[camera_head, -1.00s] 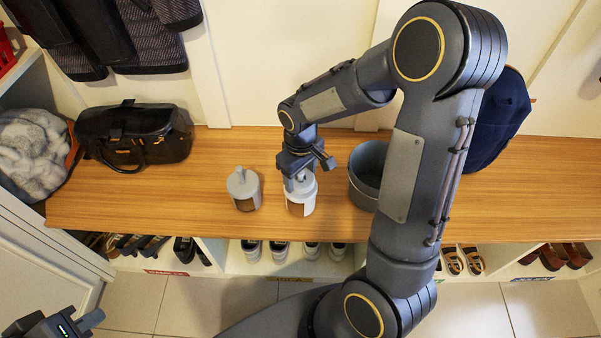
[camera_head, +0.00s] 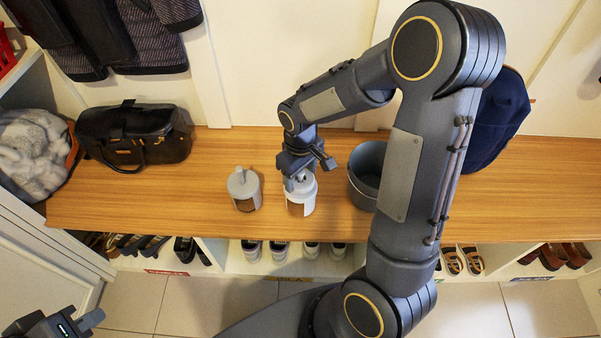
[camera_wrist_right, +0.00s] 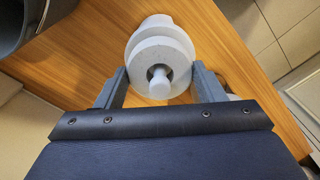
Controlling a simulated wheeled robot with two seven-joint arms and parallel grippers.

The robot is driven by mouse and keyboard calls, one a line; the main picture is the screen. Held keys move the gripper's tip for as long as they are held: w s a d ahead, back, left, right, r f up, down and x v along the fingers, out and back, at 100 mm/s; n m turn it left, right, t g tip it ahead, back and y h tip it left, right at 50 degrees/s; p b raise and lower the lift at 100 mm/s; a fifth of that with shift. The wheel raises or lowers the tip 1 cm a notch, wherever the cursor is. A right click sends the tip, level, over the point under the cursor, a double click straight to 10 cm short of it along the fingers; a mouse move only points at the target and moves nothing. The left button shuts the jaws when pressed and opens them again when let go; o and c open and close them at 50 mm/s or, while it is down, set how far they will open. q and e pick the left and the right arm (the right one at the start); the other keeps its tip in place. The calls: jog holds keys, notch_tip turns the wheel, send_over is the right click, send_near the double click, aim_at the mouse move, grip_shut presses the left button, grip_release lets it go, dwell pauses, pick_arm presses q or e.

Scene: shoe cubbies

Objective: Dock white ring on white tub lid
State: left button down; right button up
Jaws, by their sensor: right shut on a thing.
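The white tub (camera_head: 299,207) with a brown label stands on the wooden bench, under my right gripper (camera_head: 299,183). In the right wrist view the white ring (camera_wrist_right: 181,52) sits between the two fingertips of my right gripper (camera_wrist_right: 160,78), which is shut on it. The lid's round knob (camera_wrist_right: 159,86) shows in the ring's hole, so the ring is around the knob. Whether the ring touches the lid face is hidden. Part of my left gripper (camera_head: 82,322) shows at the bottom left, away from the bench; its jaw opening is unclear.
A grey lidded tub (camera_head: 243,190) stands just left of the white tub. A dark grey bucket (camera_head: 362,183) stands close on the right. A black bag (camera_head: 135,135) lies at the bench's left. Shoes fill the cubbies below. Bare bench lies between bag and grey tub.

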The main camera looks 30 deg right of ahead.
jog(key=shift+f+b, duration=0.5)
jog(key=shift+f, duration=0.1)
jog(key=o, duration=0.7)
jog(key=shift+o, duration=0.2)
notch_tip(320, 180, up, 11)
jog(key=p, duration=0.9)
jog(key=shift+r+p, duration=0.1)
jog(key=shift+p, duration=0.2)
